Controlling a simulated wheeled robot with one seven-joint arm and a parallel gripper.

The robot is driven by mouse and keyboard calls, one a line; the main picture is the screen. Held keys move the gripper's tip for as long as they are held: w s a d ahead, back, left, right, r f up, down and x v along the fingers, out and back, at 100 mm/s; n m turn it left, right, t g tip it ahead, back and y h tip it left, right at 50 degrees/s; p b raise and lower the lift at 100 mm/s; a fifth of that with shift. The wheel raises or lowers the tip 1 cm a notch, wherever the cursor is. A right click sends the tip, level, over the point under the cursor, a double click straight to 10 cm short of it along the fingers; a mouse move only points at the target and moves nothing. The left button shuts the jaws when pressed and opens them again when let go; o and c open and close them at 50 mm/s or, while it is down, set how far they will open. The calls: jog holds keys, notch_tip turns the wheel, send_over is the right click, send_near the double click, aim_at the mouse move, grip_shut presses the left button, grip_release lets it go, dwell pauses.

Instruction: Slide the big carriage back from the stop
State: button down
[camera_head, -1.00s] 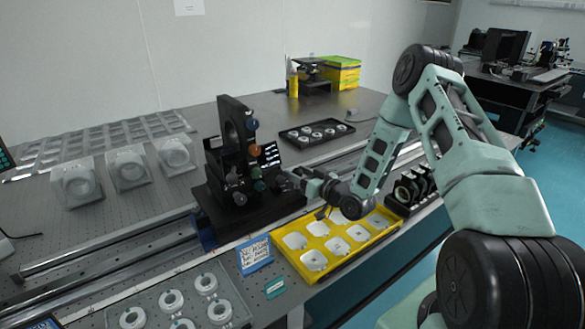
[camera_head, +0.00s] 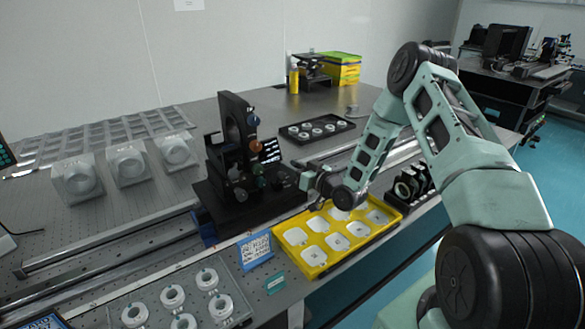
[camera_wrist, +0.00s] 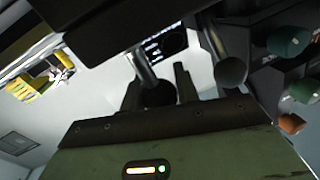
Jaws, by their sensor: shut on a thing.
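The big carriage (camera_head: 280,196) is a wide black plate lying across the rails, with a tall black ring mount and coloured knobs on it. My gripper (camera_head: 308,181) is at the carriage's right side, with its tips hard to make out in the head view. In the wrist view my gripper (camera_wrist: 158,88) has its two dark fingers on either side of a dark round-ended post, and is shut on it. A dark blue block (camera_head: 207,231) shows at the carriage's front left corner; I cannot tell whether it is the stop.
The rails (camera_head: 110,255) run left and right of the carriage. A yellow tray (camera_head: 288,262) lies close in front, below my arm. A black tray with rings (camera_head: 345,122) lies behind. Three pale ring mounts (camera_head: 127,166) stand at the left.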

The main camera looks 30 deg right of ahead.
jog(key=d+b, duration=0.5)
jog(key=d, duration=1.1)
jog(key=shift+w+d, duration=0.25)
jog(key=shift+d, duration=0.1)
jog(key=c, duration=1.1)
grip_release()
jog(key=shift+o, duration=0.2)
jog(key=b+v, duration=0.1)
jog(key=v, duration=0.6)
jog(key=shift+s, duration=0.25)
